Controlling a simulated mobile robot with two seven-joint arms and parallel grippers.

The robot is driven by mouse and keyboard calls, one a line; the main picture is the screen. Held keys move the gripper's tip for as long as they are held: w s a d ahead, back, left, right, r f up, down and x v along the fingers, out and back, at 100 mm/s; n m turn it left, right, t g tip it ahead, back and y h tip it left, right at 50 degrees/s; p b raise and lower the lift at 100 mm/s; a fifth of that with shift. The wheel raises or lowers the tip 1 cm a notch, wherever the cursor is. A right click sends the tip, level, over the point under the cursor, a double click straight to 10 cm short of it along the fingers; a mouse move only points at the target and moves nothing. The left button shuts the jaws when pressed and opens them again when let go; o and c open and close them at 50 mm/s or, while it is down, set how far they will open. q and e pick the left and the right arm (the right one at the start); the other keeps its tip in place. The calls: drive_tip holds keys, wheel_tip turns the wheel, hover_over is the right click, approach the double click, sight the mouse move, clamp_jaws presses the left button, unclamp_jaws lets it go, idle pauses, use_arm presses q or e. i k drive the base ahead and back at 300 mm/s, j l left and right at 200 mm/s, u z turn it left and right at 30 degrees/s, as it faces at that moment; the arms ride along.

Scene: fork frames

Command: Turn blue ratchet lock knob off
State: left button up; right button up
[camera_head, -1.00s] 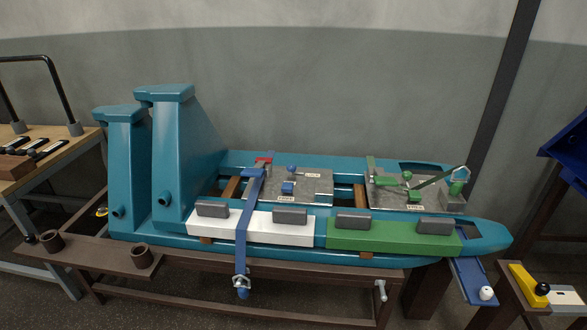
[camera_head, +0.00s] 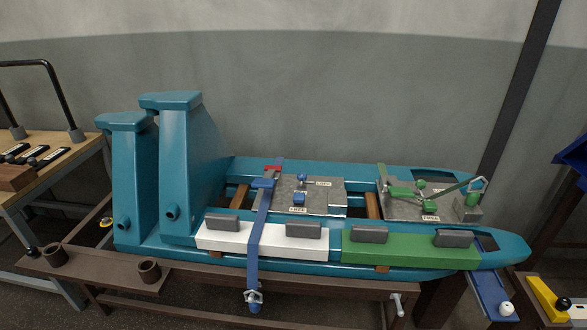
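The blue ratchet sits on a grey metal plate (camera_head: 325,200) near the middle of the teal frame. A small blue knob (camera_head: 299,198) stands on this plate, beside a label that seems to read "FREE". A second small blue piece (camera_head: 302,177) is further back on the plate. A blue strap (camera_head: 256,235) runs from a blue block (camera_head: 263,184) at the plate's left edge, over the white bar, down to a metal hook (camera_head: 254,296). Which blue piece is the lock knob is too small to tell for sure. Neither of my grippers is in view.
A similar green mechanism (camera_head: 430,207) is on a plate to the right. White (camera_head: 262,243) and green (camera_head: 410,252) bars with grey pads line the front. Two tall teal uprights (camera_head: 185,160) stand at left. A brown bench rail (camera_head: 210,283) runs in front.

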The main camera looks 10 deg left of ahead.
sight(302, 177)
drive_tip(key=i+j+z, duration=0.25)
drive_tip(key=j, duration=0.4)
drive_tip(key=i+j+z, duration=0.1)
drive_tip(key=i+j, duration=0.15)
drive_tip(key=j, duration=0.15)
drive_tip(key=i+j+z, duration=0.15)
drive_tip(key=j, duration=0.2)
drive_tip(key=z, duration=1.2)
